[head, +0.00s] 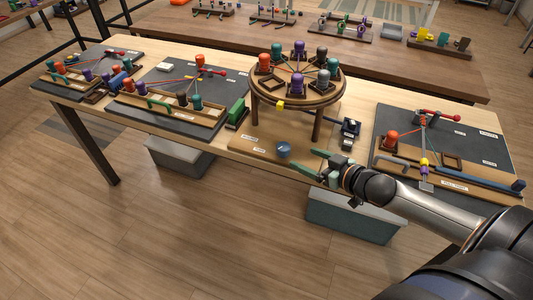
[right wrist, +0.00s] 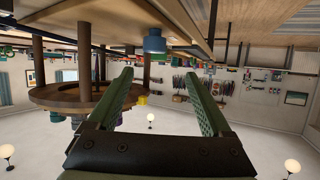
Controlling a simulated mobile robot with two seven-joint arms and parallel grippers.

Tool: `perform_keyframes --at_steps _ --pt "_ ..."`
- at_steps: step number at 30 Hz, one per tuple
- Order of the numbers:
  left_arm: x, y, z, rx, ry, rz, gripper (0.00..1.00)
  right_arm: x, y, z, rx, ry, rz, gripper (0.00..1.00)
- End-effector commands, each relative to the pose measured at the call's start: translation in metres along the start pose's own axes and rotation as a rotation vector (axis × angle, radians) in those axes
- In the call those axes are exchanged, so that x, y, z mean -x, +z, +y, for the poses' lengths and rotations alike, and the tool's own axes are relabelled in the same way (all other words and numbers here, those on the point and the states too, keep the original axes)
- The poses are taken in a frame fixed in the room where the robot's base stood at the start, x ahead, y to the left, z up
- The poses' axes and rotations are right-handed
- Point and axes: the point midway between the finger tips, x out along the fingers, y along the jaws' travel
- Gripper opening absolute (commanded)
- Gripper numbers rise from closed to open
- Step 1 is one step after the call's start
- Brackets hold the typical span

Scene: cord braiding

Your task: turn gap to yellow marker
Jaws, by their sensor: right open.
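The round wooden braiding disc (head: 256,88) stands on legs over a wooden base and carries several coloured bobbins with cords meeting at its middle. An empty square holder (head: 269,86) at its front left is the gap, between an orange bobbin (head: 264,63) and a purple one (head: 297,86). The yellow marker (head: 281,105) is at the front, just below the rim and slightly right of the gap. My right gripper (head: 310,162) is open and empty, low in front of the disc, right of a blue knob (head: 283,150). The right wrist view shows the disc (right wrist: 65,97) upside down. My left gripper is out of view.
A dark board with an orange bobbin (head: 391,138) and a wooden rack lies to the right. Dark boards with bobbins and a green block (head: 236,111) lie to the left. Grey bins (head: 352,218) stand under the table. The floor in front is clear.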

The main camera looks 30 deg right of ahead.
Motion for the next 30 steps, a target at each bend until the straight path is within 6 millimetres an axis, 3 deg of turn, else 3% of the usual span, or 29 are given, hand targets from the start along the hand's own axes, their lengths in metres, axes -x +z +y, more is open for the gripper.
perform_keyframes --at_steps 3,8,30 --pt "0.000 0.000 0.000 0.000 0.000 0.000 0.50 0.006 0.002 0.011 0.007 0.030 -0.011 0.83" --pt "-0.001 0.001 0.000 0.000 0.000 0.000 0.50 0.001 0.002 0.014 0.008 0.036 -0.012 0.83" --pt "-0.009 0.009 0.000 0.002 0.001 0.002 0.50 -0.091 0.002 0.016 0.007 0.034 -0.010 0.83"
